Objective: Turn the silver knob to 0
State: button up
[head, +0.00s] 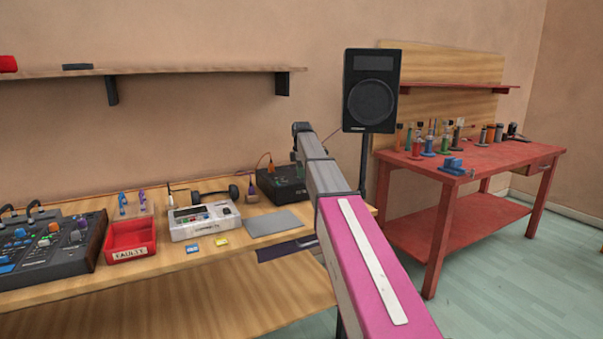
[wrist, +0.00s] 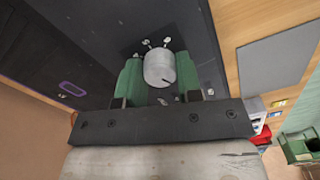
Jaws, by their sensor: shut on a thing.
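The silver knob (wrist: 159,66) is a short grey cylinder on the dark face of the black box (wrist: 110,40). A short dark line on the knob points toward the lower right of the wrist view. Small white marks show around it, too small to read. My gripper (wrist: 157,76) has its green fingers on both sides of the knob, shut on it. In the head view the black box (head: 268,187) stands at the bench's back right. There my arm hides the knob, and the fingertips are hard to make out.
The wooden bench (head: 190,265) also holds a grey flat plate (head: 274,223), a white device (head: 203,221), a red FAULTY bin (head: 130,240) and a mixer (head: 55,245). A black speaker (head: 371,90) on a stand is right of my arm. A red table (head: 470,160) stands farther right.

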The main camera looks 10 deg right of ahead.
jog(key=shift+n, duration=1.8)
jog(key=o, duration=0.9)
jog(key=shift+o, duration=0.2)
notch_tip(320, 180, up, 10)
jog(key=shift+f, duration=0.2)
jog(key=shift+r, duration=0.6)
